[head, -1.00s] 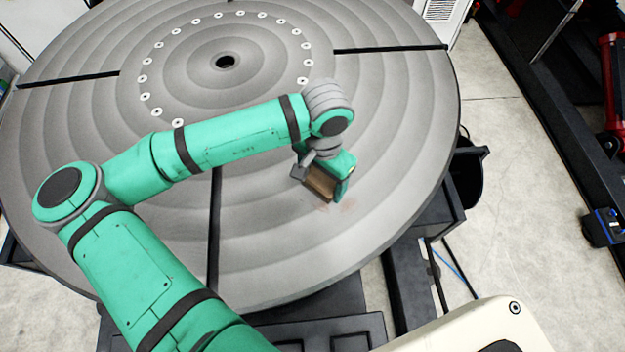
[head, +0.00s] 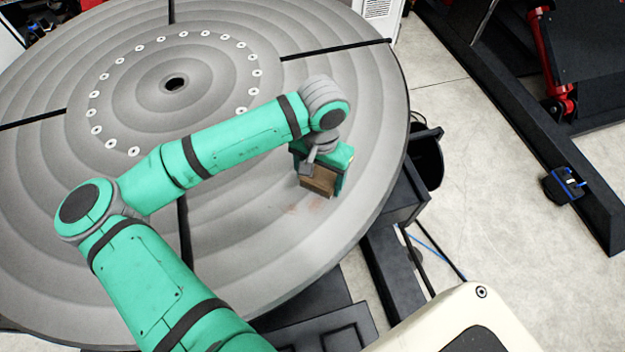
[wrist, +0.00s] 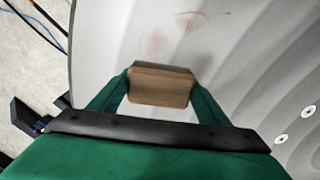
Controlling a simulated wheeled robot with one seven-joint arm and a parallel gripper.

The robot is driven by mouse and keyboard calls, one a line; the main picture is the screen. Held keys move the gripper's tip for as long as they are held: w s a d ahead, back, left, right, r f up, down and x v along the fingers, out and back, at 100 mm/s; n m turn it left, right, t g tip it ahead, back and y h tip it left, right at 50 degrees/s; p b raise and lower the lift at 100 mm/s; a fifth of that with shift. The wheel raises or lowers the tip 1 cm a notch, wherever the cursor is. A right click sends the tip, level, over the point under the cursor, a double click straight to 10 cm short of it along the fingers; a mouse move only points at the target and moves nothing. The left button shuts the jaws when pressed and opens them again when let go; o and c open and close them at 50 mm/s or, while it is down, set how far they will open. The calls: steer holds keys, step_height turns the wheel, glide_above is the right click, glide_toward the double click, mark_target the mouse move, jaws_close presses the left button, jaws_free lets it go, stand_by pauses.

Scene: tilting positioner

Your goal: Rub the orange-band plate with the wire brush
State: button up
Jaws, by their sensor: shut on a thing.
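My gripper (head: 322,178) is shut on a brown wooden block, which looks like the back of the wire brush (head: 316,181). In the wrist view the brush (wrist: 160,86) sits between the two green fingers of my gripper (wrist: 160,90). Its bristles are hidden, and I cannot tell whether it touches the surface below. Under it is a large grey round plate with ring grooves (head: 240,230). No orange band shows on it. Faint reddish marks (head: 312,208) lie on this plate just beside the brush; they also show in the wrist view (wrist: 160,38).
The round plate has dark radial slots, a centre hole (head: 176,83) and a ring of pale holes. Its right edge is close to the brush. Dark frame parts and a black bin (head: 428,160) stand beyond that edge. The concrete floor at right is mostly clear.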

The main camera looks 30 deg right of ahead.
steer(key=shift+s+d+r, duration=0.15)
steer(key=shift+d, duration=0.45)
steer(key=shift+s+d+r, duration=0.1)
steer(key=shift+s+d, duration=0.05)
steer(key=shift+d, duration=0.45)
steer(key=shift+d+r, duration=0.25)
steer(key=shift+r, duration=0.25)
steer(key=shift+d+r, duration=0.2)
steer(key=shift+r, duration=0.3)
steer(key=shift+s+r, duration=0.15)
steer(key=shift+r, duration=2.85)
steer(key=shift+w, duration=0.2)
